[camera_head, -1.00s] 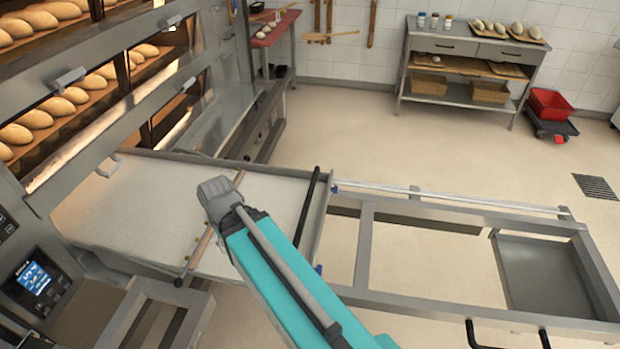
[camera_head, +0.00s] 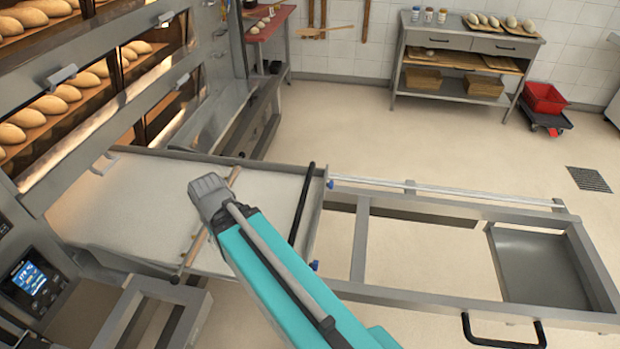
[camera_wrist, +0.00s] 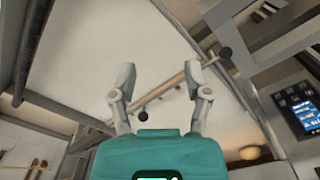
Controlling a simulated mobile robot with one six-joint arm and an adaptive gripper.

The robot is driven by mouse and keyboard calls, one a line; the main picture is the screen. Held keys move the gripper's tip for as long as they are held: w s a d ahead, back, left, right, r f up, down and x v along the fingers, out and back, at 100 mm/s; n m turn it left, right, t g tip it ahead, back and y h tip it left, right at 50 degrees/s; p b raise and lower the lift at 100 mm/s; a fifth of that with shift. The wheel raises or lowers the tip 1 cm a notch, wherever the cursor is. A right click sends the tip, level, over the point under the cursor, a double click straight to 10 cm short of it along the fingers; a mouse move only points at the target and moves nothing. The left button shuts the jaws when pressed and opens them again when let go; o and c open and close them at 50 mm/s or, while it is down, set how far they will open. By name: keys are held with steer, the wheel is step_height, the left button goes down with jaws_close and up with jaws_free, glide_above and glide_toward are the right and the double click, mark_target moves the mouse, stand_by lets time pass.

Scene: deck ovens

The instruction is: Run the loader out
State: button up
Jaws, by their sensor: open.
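The loader is a flat, pale belt deck (camera_head: 120,205) in a metal frame, its left end at the glowing oven mouth. A wooden bar (camera_head: 228,187) with dark end knobs lies across the deck, and a black bar (camera_head: 305,190) crosses near its right end. My gripper is over the deck at the wooden bar; its fingers are hidden behind my wrist in the head view. In the wrist view my gripper (camera_wrist: 160,78) is open, its two fingers apart, with the wooden bar (camera_wrist: 156,93) crossing between or just beyond them. I cannot tell whether they touch it.
An open rail frame (camera_head: 365,240) extends right from the deck, with a black handle (camera_head: 500,342) at the front. Oven decks with loaves (camera_head: 50,105) stand at the left, beside a control screen (camera_head: 30,278). A worktable (camera_head: 465,45) and red crate (camera_head: 543,97) stand at the back. Floor between is clear.

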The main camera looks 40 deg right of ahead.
steer(key=w+d+m, duration=0.2)
steer(key=w+d, duration=0.4)
steer(key=m+t+y+b, duration=0.1)
steer(key=m+t, duration=0.1)
steer(key=m, duration=0.6)
glide_above(308, 178)
steer(key=s+d, duration=0.2)
steer(key=f, duration=0.1)
steer(key=shift+f+b, duration=0.2)
steer(key=shift+b, duration=0.15)
steer(key=f+b, duration=0.4)
steer(key=w+a+f+b, duration=0.1)
steer(key=f+b, duration=0.3)
steer(key=w+f+b, duration=0.1)
steer(key=f+b, duration=0.4)
steer(key=shift+a+f, duration=0.1)
steer(key=shift+a, duration=0.3)
